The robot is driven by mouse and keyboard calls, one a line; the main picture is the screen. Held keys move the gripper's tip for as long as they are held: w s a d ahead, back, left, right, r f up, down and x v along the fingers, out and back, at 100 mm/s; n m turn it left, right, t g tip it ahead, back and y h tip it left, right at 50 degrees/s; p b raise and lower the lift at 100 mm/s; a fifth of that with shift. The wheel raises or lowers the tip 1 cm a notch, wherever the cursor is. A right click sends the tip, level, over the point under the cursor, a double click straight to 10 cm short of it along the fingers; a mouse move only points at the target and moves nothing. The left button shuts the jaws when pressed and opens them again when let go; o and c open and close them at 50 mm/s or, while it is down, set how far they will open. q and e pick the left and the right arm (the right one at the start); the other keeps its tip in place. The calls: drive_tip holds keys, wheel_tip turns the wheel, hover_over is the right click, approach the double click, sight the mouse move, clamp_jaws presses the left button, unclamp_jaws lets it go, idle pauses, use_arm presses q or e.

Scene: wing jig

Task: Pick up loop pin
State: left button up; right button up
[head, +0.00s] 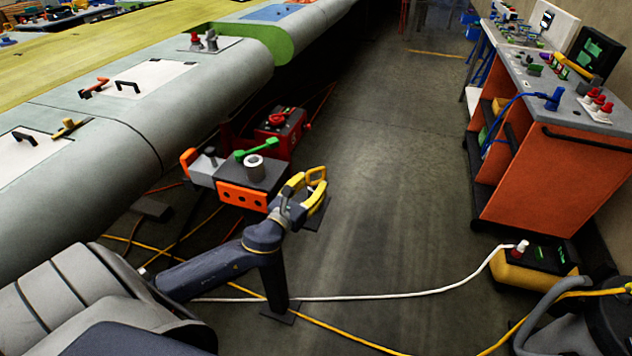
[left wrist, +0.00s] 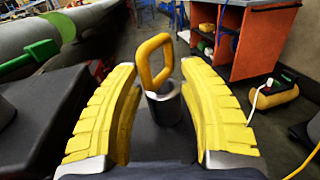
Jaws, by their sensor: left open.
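The loop pin (left wrist: 155,58) has a yellow loop handle. It stands upright in a grey cylindrical socket (left wrist: 166,108) in the left wrist view. My left gripper (head: 306,190) has yellow fingers and is open. In the left wrist view its fingers lie on either side of the loop pin and socket, with visible gaps, and grip nothing. In the head view the yellow loop and fingers overlap at the right end of the dark stand, so the contact there is hard to judge. My right gripper is not in view.
A green handle (head: 254,148) and a grey ring (head: 254,165) sit on the dark-topped stand beside my left gripper. The large grey wing (head: 150,95) lies at left. An orange cart (head: 560,180) stands at right. A white hose (head: 400,296) crosses the floor.

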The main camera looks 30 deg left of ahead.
use_arm(q)
drive_tip(key=shift+w+a, duration=0.1)
drive_tip(key=shift+w, duration=2)
clamp_jaws()
